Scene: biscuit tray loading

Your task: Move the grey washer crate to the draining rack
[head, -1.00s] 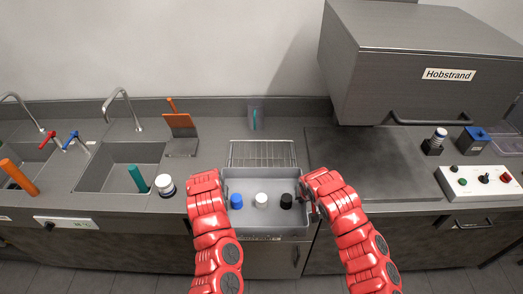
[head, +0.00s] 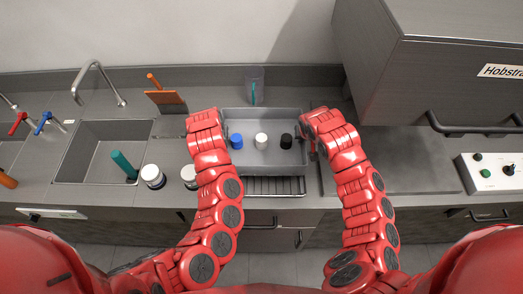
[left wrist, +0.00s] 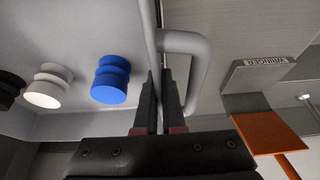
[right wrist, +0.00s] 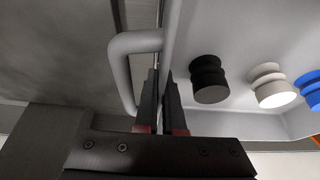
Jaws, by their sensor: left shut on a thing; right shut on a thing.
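The grey washer crate (head: 265,170) is at the back centre of the counter in the head view. A blue piece (head: 236,141), a white piece (head: 261,141) and a black piece (head: 286,141) stand inside it. The draining rack (head: 277,187) shows only as a strip of wires below the crate's near edge; the rest is hidden. I cannot tell whether the crate touches it. My left gripper (left wrist: 163,82) is shut on the crate's left handle (left wrist: 200,62). My right gripper (right wrist: 162,82) is shut on its right handle (right wrist: 122,70).
A sink (head: 100,150) lies further left. A dark hob plate (head: 400,165) and a grey hood (head: 430,90) are right.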

